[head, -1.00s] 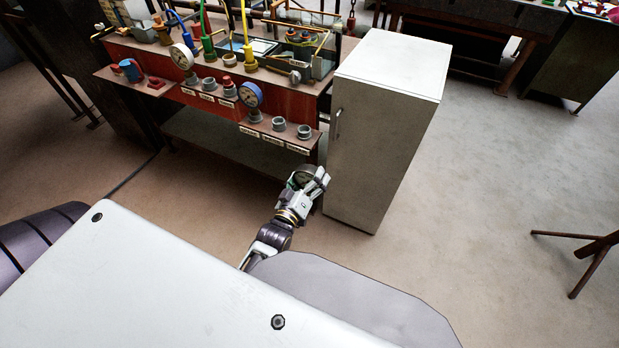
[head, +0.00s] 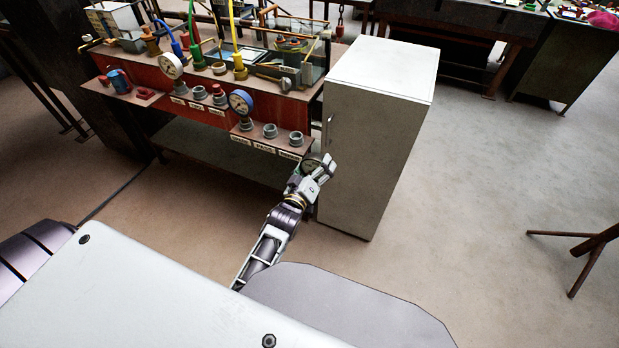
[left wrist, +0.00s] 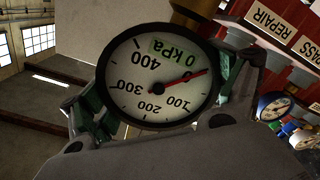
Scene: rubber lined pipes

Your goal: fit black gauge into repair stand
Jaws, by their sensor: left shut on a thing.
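My left gripper (head: 318,176) is shut on the black gauge (left wrist: 160,78). The left wrist view shows its black rim, white face, red needle and "0 kPa" text, upside down between the fingers. In the head view it is small and partly hidden by the gripper. The gripper is at the right end of the red bench's lower shelf, beside the white cabinet. A "REPAIR" label (left wrist: 270,18) shows at the upper right of the left wrist view. On the lower shelf, the rightmost grey socket (head: 295,138) is empty and close to the gripper. My right gripper is out of view.
The white cabinet (head: 365,145) stands just right of my gripper. A blue gauge (head: 240,102) stands at the left of the lower shelf, near another grey socket (head: 270,130). A white gauge (head: 172,66) is farther left.

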